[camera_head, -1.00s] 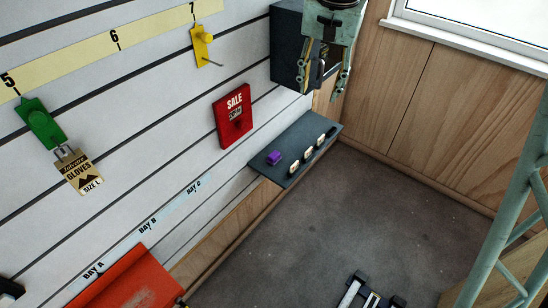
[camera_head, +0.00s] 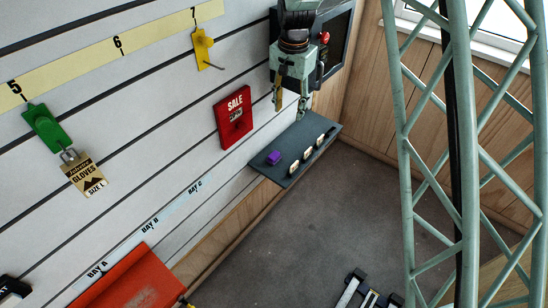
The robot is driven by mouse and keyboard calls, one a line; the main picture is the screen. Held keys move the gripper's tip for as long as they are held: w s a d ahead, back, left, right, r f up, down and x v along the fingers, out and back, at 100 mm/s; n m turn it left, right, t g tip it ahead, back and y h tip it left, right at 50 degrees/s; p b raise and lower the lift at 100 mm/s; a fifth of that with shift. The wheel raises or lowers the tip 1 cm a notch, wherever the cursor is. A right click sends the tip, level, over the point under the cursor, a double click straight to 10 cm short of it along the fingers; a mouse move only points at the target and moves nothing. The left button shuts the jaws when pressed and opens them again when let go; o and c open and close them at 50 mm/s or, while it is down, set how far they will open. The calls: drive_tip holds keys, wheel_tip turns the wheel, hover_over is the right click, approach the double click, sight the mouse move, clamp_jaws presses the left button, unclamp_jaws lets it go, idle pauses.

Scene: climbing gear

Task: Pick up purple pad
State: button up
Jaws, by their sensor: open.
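The purple pad (camera_head: 273,158) is a small block lying on the left part of the dark grey shelf (camera_head: 291,178), close to the slatted wall. My gripper (camera_head: 290,108) hangs above the far side of the shelf, pointing down. Its two fingers are apart with nothing visible between them. It is up and to the right of the pad in the picture and does not touch it.
Several pale small pieces (camera_head: 307,153) sit along the shelf's front edge, right of the pad. A red SALE box (camera_head: 233,117) is on the wall left of my gripper. A dark box with a red button (camera_head: 338,48) is behind my arm. The floor (camera_head: 300,240) is mostly clear.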

drive_tip(key=m+p, duration=0.1)
hover_over(274, 154)
wheel_tip(274, 154, down, 16)
drive_tip(key=shift+s+a+g, duration=0.15)
drive_tip(key=shift+g, duration=0.25)
drive_tip(key=shift+f+b, duration=0.3)
drive_tip(key=shift+f, duration=3.95)
drive_tip(key=shift+f, duration=0.15)
drive_tip(key=shift+f+b, duration=0.5)
drive_tip(key=shift+f, duration=1.95)
drive_tip(key=c, duration=0.9)
